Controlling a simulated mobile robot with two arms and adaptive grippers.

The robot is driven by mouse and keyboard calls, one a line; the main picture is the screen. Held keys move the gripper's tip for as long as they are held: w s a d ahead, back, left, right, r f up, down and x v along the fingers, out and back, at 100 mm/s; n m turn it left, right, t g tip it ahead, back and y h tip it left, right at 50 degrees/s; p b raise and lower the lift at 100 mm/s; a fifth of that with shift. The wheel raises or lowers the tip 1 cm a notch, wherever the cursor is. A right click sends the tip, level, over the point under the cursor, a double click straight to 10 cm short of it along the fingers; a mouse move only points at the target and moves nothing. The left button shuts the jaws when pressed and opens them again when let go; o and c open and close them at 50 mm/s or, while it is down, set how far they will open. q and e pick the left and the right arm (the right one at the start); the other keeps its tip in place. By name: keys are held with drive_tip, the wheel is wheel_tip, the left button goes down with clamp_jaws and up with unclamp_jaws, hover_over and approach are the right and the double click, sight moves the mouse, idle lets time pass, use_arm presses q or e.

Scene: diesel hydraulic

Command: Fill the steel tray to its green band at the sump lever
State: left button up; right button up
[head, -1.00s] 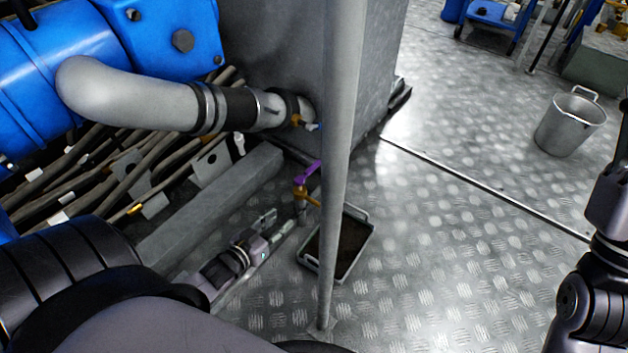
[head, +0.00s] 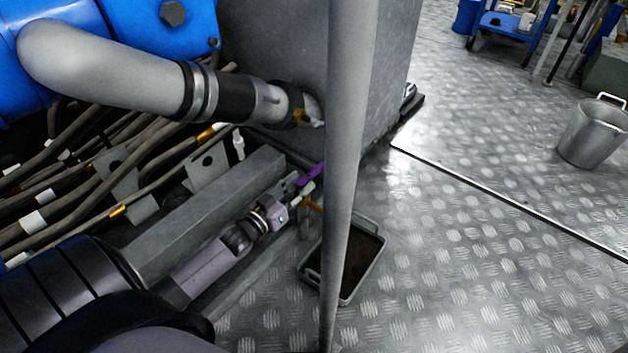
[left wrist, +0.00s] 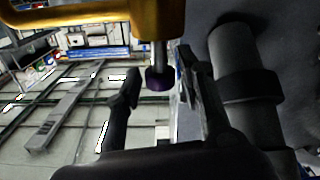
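The steel tray (head: 368,274) lies on the floor below the valve, partly hidden by a grey post. Its inside looks dark brown; I cannot make out a green band or the level. The sump lever (head: 311,174) is purple, on a brass valve (head: 313,205) above the tray's left side. My left gripper (head: 298,187) is at the lever, its fingers overlapping it in the head view. In the left wrist view, the fingers (left wrist: 158,92) stand apart with a dark purple piece (left wrist: 158,80) between them, not visibly clamped, below a brass body (left wrist: 165,15). My right gripper is out of view.
The grey post (head: 345,150) stands upright just right of the valve, in front of the tray. A large grey pipe (head: 100,75) and cables (head: 70,180) are at the left. A steel bucket (head: 592,133) stands at the right. The floor between is clear.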

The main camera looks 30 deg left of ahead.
sight(314, 171)
use_arm(q)
drive_tip(key=w+b, duration=0.1)
drive_tip(key=w, duration=0.1)
drive_tip(key=w+b, duration=0.1)
drive_tip(key=w, duration=0.1)
drive_tip(key=shift+w+d+f, duration=0.15)
drive_tip(key=shift+w+f, duration=0.05)
drive_tip(key=shift+w, duration=0.2)
drive_tip(key=shift+w+r+b, duration=0.15)
drive_tip(key=shift+w+b, duration=0.25)
drive_tip(key=shift+w, duration=0.4)
drive_tip(key=shift+d, duration=0.1)
clamp_jaws()
